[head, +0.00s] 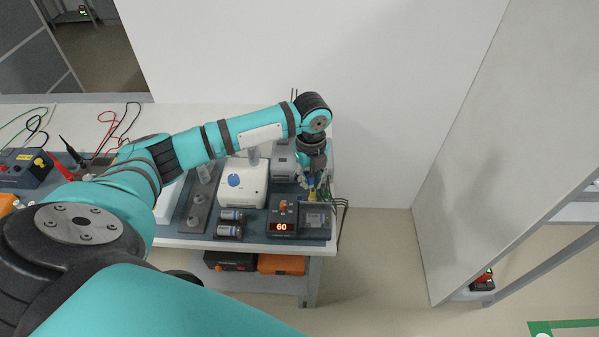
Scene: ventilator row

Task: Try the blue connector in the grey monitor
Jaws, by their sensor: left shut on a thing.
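A dark grey monitor (284,227) with a lit red "60" display and an orange knob stands at the right front of the bench. A lighter grey boxed device (283,162) stands behind it, partly covered by my left arm. My left gripper (318,190) points down over the bench's right end, just behind and right of the display unit. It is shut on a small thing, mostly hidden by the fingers. A yellow bit shows at the fingertips. I cannot make out the blue connector, or whether anything touches a socket. My right gripper is out of view.
Dark cables (342,208) hang at the bench's right edge. An orange case (281,264) sits below. Floor to the right is clear up to a white partition (468,190).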

